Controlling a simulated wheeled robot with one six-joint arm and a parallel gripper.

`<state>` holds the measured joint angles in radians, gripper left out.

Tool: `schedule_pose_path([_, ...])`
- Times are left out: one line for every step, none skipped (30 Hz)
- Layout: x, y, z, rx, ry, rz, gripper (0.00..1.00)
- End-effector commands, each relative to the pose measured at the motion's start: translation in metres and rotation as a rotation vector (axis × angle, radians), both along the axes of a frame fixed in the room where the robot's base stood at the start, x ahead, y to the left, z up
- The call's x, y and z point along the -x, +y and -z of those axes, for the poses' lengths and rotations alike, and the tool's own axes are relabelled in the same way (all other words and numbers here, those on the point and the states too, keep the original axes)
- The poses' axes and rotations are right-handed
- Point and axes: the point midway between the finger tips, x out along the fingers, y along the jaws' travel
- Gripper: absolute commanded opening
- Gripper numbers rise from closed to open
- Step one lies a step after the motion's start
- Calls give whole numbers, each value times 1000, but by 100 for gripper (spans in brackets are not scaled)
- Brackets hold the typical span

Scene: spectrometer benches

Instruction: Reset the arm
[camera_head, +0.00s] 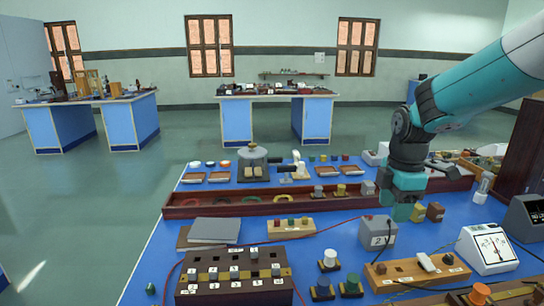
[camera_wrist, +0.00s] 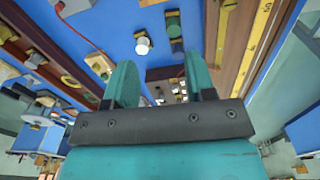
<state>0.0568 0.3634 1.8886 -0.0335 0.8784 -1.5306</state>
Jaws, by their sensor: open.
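My arm (camera_head: 455,95) comes in from the upper right of the head view and bends down at the wrist. My gripper (camera_head: 401,208) points downward over the right part of the blue bench (camera_head: 200,265), close to a grey box marked 2 (camera_head: 377,232). In the wrist view my gripper (camera_wrist: 161,75) shows two teal fingers set apart, with nothing held between them. I cannot tell how high the fingertips are above the bench.
A long dark red tray (camera_head: 235,206) runs across the bench beside my gripper. A socket block (camera_head: 232,276) stands at the front left, a white meter (camera_head: 487,249) at the right. Two blue-sided benches stand farther back, with open floor (camera_head: 85,215) at the left.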

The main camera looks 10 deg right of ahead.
Motion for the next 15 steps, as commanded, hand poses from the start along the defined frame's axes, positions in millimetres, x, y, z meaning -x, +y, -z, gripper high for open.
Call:
schedule_pose_path([12,15,-10,-18,-11,39,50])
schedule_pose_path([22,26,-15,-33,-15,77,50])
schedule_pose_path([36,41,-23,-56,-20,135,50])
schedule_pose_path([49,54,-28,-76,-22,182,50])
schedule_pose_path([64,66,-33,-98,-21,234,50])
schedule_pose_path([84,82,-40,-129,-15,304,50])
schedule_pose_path([99,93,-43,-151,-7,358,50])
schedule_pose_path([115,103,-47,-175,1,411,50])
schedule_pose_path([136,115,-50,-203,19,479,50])
schedule_pose_path([151,124,-52,-222,32,529,50])
schedule_pose_path([165,131,-54,-242,47,575,50])
schedule_pose_path([184,139,-55,-262,70,634,50])
schedule_pose_path([197,144,-56,-276,87,672,50])
schedule_pose_path([208,149,-56,-287,102,708,50])
schedule_pose_path([221,153,-56,-300,122,751,50])
